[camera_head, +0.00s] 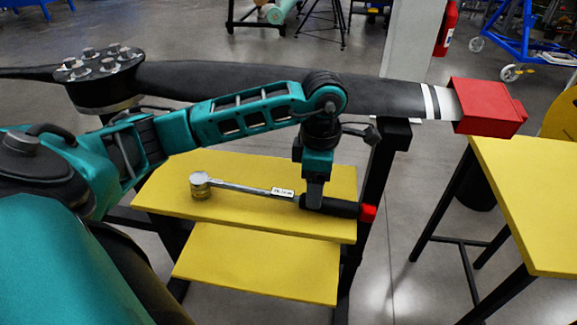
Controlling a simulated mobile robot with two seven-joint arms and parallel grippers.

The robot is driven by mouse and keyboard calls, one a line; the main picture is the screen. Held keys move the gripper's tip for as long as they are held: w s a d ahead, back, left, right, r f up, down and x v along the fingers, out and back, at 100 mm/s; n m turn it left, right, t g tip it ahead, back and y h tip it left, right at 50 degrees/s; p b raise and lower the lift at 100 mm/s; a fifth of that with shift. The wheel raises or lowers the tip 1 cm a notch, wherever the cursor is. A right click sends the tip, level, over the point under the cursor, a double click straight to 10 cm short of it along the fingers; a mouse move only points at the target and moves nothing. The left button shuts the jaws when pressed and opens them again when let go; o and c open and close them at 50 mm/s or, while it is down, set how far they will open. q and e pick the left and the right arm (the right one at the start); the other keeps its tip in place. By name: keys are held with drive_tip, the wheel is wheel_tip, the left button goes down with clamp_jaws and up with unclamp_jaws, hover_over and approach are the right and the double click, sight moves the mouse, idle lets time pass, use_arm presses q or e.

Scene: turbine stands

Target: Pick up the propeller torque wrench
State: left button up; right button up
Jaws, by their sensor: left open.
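The torque wrench (250,188) lies on the upper yellow shelf (170,196) of the stand. It has a round metal head at its left end, a silver shaft with a small white label, and a black handle with a red end cap at the right. My left gripper (314,203) points down at the handle, near where it meets the shaft. Its fingers are open and hardly visible against the dark handle, so I cannot tell whether they touch it. My right gripper is out of view.
A black propeller (390,95) with a bolted hub and a red tip cover (488,105) spans the stand behind my left arm. A lower yellow shelf (255,265) sits below. Another yellow table (535,200) stands at the right, with open floor between.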

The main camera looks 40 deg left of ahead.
use_arm(q)
drive_tip(key=f, duration=0.4)
drive_tip(key=shift+s+d, duration=0.1)
drive_tip(key=shift+d, duration=0.1)
drive_tip(key=shift+c, duration=0.4)
clamp_jaws()
drive_tip(key=shift+r, duration=0.1)
